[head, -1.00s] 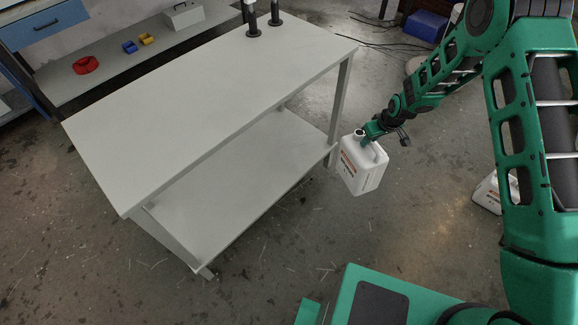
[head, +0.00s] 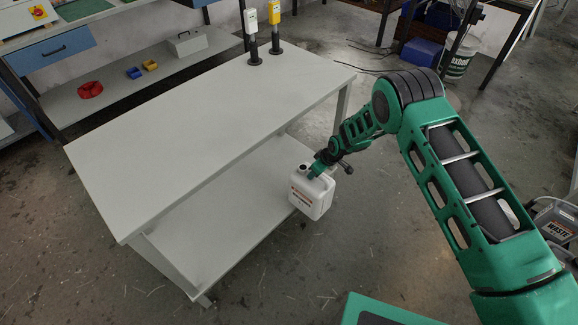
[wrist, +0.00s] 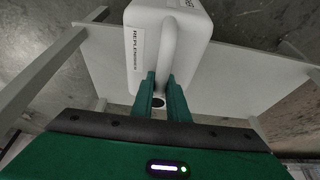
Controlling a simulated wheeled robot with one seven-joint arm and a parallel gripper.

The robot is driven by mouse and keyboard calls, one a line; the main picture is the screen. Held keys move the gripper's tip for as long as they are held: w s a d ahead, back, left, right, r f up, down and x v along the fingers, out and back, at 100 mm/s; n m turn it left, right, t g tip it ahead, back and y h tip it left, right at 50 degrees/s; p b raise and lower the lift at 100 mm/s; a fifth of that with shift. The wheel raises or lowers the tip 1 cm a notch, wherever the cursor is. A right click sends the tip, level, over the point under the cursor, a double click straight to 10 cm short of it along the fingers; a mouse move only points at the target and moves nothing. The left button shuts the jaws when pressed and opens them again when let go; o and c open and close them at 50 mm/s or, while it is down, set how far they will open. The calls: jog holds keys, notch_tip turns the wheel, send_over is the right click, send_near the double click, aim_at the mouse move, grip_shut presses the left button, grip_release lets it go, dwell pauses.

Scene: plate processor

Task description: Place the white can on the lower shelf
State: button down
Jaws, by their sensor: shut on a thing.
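The white can (head: 312,194) is a squared plastic canister with a handle and a printed label. My gripper (head: 318,171) is shut on its handle, and the can hangs slightly tilted. In the head view the can overlaps the right part of the lower shelf (head: 215,222) of the grey table; I cannot tell whether it touches the shelf. In the wrist view my gripper (wrist: 161,88) grips the handle of the can (wrist: 185,45), with the pale shelf (wrist: 240,80) behind it. The visible part of the shelf is empty.
The table's upper top (head: 210,140) lies above the shelf, with table legs (head: 343,108) at the corners. Two black posts (head: 252,48) stand at its back edge. A workbench with red, blue and yellow bins (head: 90,89) is at the back left. A white bucket (head: 460,60) stands at the back right.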

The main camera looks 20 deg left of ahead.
jog(key=w+a, duration=0.3)
jog(key=a, duration=0.3)
jog(key=w+a+f, duration=0.1)
jog(key=w+a, duration=0.1)
jog(key=a, duration=0.5)
jog(key=shift+w+a+f, duration=0.2)
jog(key=shift+w+a, duration=0.05)
jog(key=shift+w, duration=0.15)
jog(key=shift+f, duration=0.1)
jog(key=c, duration=1.7)
grip_release()
jog(key=s+d, duration=0.1)
jog(key=d, duration=0.3)
jog(key=s+d+r, duration=0.1)
jog(key=s+d, duration=0.1)
jog(key=d, duration=0.1)
jog(key=s+d, duration=0.2)
jog(key=d, duration=0.2)
jog(key=shift+d+r, duration=0.15)
jog(key=shift+d, duration=0.2)
